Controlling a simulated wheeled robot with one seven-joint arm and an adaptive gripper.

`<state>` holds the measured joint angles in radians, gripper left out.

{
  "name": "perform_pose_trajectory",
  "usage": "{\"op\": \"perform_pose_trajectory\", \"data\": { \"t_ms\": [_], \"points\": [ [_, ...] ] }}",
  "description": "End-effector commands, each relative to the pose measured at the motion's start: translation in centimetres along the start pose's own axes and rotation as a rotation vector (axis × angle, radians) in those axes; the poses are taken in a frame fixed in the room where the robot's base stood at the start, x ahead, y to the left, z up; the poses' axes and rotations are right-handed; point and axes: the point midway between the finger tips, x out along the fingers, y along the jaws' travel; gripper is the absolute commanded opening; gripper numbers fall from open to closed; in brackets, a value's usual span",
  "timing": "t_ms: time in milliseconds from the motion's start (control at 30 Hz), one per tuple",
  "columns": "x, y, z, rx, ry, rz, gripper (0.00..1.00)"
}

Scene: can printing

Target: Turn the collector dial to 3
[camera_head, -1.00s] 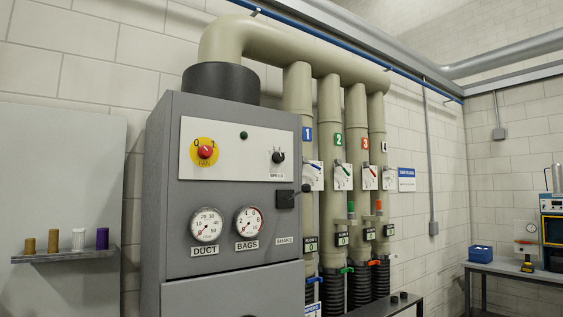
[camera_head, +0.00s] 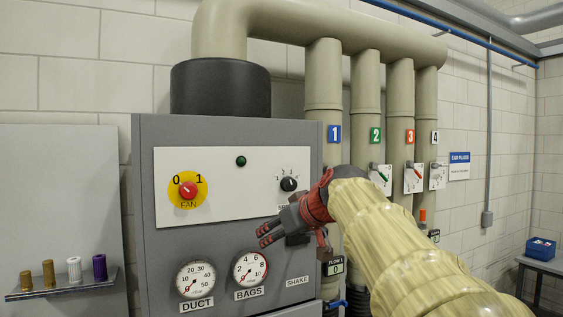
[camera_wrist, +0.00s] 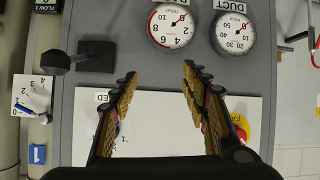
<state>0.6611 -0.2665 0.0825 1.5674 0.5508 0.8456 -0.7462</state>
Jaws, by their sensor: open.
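The collector dial (camera_head: 288,184) is a small black knob with printed marks around it. It sits at the right of the white panel (camera_head: 225,205) on the grey cabinet. Where its pointer stands is too small to read. My gripper (camera_head: 265,236) is in front of the cabinet, below and left of the dial, its fingers pointing left. In the wrist view my gripper (camera_wrist: 159,72) is open and empty, with the panel (camera_wrist: 160,120) between and behind its fingers. There the left finger covers most of the dial area; only part of its label shows.
A red fan switch (camera_head: 188,190) is left of the dial. The duct gauge (camera_head: 196,279) and bags gauge (camera_head: 250,268) are below. A black shake lever (camera_wrist: 55,62) juts out near the gripper. Pipes with numbered gates (camera_head: 380,178) stand on the right.

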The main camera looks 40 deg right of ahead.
Motion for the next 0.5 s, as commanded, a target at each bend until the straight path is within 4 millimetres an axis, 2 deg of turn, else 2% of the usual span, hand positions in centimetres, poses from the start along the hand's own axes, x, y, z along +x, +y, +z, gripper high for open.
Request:
{"op": "perform_pose_trajectory", "data": {
  "t_ms": [33, 100, 200, 367, 500],
  "points": [
    [-1.2, 2.7, -3.4, -0.005, 0.025, 0.026, 0.46],
    [-2.2, 5.4, -6.2, -0.019, 0.059, 0.053, 0.46],
    [-3.4, 8.2, -9.0, -0.037, 0.096, 0.082, 0.46],
    [-4.1, 10.4, -10.9, -0.053, 0.123, 0.105, 0.46],
    [-3.1, 10.7, -11.2, -0.056, 0.126, 0.107, 0.46]
  ]
}}
